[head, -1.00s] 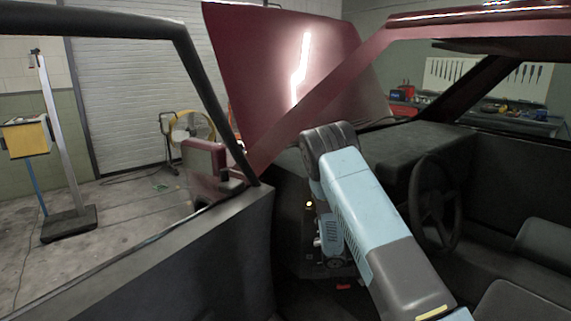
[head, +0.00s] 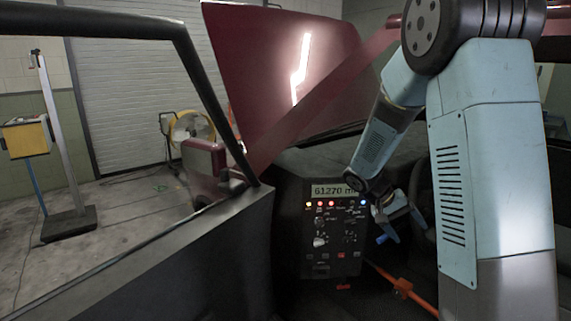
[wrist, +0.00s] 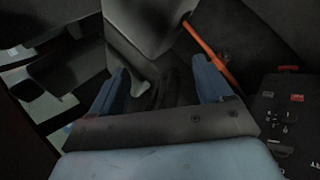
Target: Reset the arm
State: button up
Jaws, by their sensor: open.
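My arm rises at the right of the head view and bends down toward the dashboard. My gripper (head: 393,228) hangs just right of the dark control panel (head: 326,255), apart from it as far as I can see. Its two blue fingers (wrist: 160,92) are spread in the wrist view, with nothing between them. The panel has a lit display reading about 61270, a row of small lights and several knobs. Its edge also shows at the lower right of the wrist view (wrist: 285,130).
The open car door (head: 160,260) stands at the left, and the raised red hood (head: 270,70) is beyond the windshield. An orange bar (head: 403,288) runs low beside the panel. My arm hides most of the steering wheel. A yellow-ringed fan (head: 193,128) stands outside.

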jog(key=s+a+r+n+t+y, duration=0.1)
jog(key=s+a+r+t+y, duration=0.2)
jog(key=s+r, duration=0.6)
jog(key=s+a+r+n+t+y, duration=0.1)
jog(key=s+a+r+t+y, duration=0.3)
jog(key=s, duration=1.1)
jog(key=a+r+y, duration=0.1)
jog(key=a+r, duration=0.2)
jog(key=r, duration=0.2)
jog(key=shift+n, duration=0.4)
